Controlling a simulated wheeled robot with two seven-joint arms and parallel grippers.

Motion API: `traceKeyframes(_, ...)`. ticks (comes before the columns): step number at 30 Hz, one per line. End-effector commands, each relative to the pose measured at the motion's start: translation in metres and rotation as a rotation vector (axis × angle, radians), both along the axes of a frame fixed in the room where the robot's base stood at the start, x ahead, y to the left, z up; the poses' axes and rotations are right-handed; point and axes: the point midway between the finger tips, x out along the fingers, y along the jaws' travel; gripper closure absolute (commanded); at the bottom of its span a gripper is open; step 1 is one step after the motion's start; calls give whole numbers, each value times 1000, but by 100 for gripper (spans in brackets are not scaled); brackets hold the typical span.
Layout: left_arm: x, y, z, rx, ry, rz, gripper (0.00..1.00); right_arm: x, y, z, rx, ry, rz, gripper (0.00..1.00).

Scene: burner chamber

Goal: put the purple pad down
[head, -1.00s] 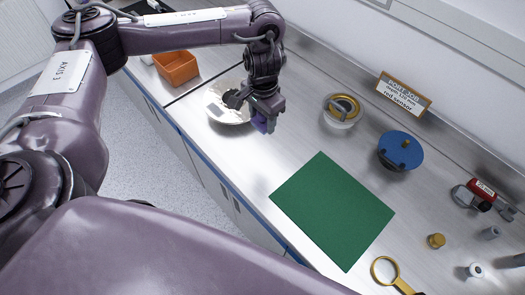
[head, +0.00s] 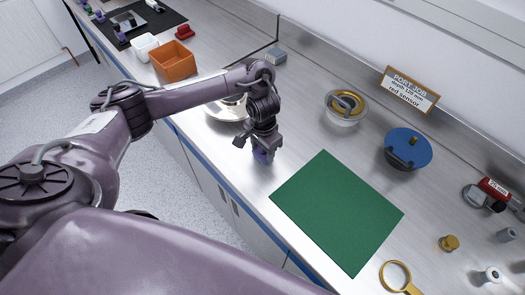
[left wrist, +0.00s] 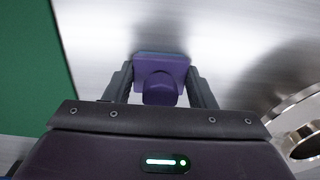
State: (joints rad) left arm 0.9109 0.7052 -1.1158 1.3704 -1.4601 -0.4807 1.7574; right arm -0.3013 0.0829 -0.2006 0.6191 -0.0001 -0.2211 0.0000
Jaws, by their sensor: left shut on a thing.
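The purple pad (left wrist: 160,80) is between the fingers of my left gripper (left wrist: 160,88) in the left wrist view; it has a round purple knob and a flat block-like base. In the head view my left gripper (head: 260,150) points down, shut on the purple pad (head: 263,156), which shows just below the fingers. The pad is at or close to the metal bench top, left of the green mat (head: 338,212); I cannot tell whether it touches the bench. My right gripper is not in view.
A shiny round dish (head: 226,110) stands behind my left gripper. An orange bin (head: 174,62) is at the back left. A gold-ringed pot (head: 345,107) and a blue-lidded pot (head: 408,150) stand near the wall. A magnifier (head: 397,277) lies right of the mat.

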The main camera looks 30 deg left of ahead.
Motion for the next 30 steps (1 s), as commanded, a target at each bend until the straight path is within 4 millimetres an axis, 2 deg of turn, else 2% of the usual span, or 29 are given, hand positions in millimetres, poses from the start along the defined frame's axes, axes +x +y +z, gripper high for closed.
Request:
traceKeyframes(10,0,0,-3,0,0,1,71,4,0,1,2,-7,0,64)
traceKeyframes(11,0,0,-2,0,0,1,47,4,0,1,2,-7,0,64)
traceKeyframes(15,0,0,-2,0,0,1,29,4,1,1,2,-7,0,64)
traceKeyframes(25,1,0,1,-1,-2,0,28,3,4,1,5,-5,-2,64)
traceKeyframes(30,2,1,27,2,-7,-1,28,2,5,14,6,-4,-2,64)
